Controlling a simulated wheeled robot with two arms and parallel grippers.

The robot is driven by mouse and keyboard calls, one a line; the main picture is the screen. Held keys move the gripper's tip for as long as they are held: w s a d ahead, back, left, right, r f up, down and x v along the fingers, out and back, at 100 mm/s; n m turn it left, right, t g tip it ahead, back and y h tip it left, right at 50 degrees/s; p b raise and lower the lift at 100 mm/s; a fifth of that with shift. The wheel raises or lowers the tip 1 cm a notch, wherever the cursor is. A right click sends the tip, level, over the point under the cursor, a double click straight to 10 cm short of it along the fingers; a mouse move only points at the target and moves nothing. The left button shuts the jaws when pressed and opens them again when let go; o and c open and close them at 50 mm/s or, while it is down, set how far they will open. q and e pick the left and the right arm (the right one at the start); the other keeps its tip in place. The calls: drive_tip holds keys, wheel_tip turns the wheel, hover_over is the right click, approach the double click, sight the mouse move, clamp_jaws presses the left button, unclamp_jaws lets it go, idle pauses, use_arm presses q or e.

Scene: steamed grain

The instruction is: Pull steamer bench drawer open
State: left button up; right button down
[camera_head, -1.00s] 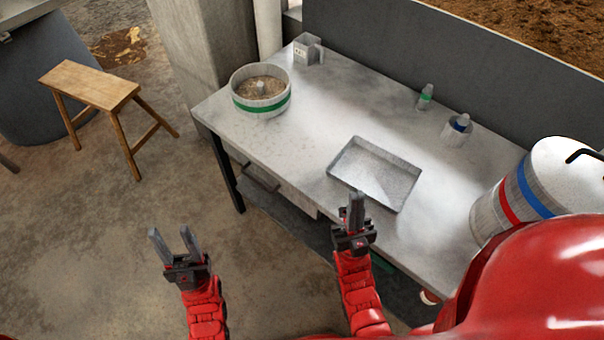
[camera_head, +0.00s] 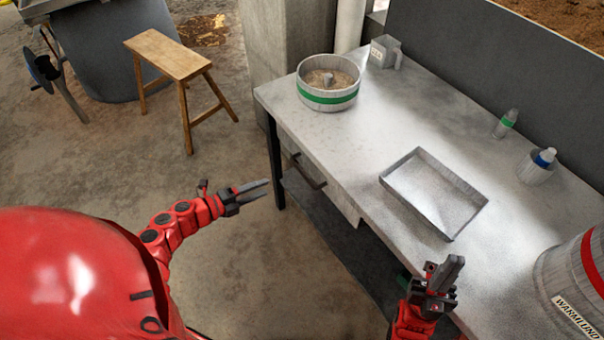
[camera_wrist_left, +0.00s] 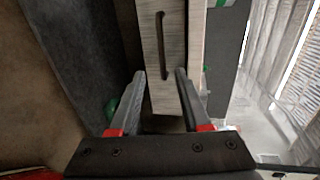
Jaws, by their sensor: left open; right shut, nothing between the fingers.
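The steamer bench (camera_head: 365,130) has a grey metal top. Its drawer (camera_head: 330,190) sits under the top on the left part of the front, with a dark bar handle (camera_head: 308,172); it looks closed. My left gripper (camera_head: 262,189) is open and empty, apart from the drawer and to the left of the handle. In the left wrist view, the drawer front (camera_wrist_left: 168,90) and its handle (camera_wrist_left: 161,45) show ahead, beyond the open fingers (camera_wrist_left: 160,90). My right gripper (camera_head: 446,272) is shut and empty, near the bench's front edge, below the tray.
On the bench are a round tub of grain (camera_head: 328,85) with a green band, a shallow metal tray (camera_head: 432,193), small bottles (camera_head: 505,124) and a large barrel (camera_head: 580,270). A bench leg (camera_head: 275,165) stands left of the drawer. A wooden stool (camera_head: 168,58) stands on open floor.

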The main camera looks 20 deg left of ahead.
sight(302, 172)
use_arm(q)
drive_tip(key=p+x, duration=0.1)
drive_tip(key=x, duration=1.4)
drive_tip(key=shift+d+r, duration=0.1)
drive_tip(key=shift+r, duration=0.05)
drive_tip(key=shift+c, duration=0.3)
clamp_jaws()
idle(0.4)
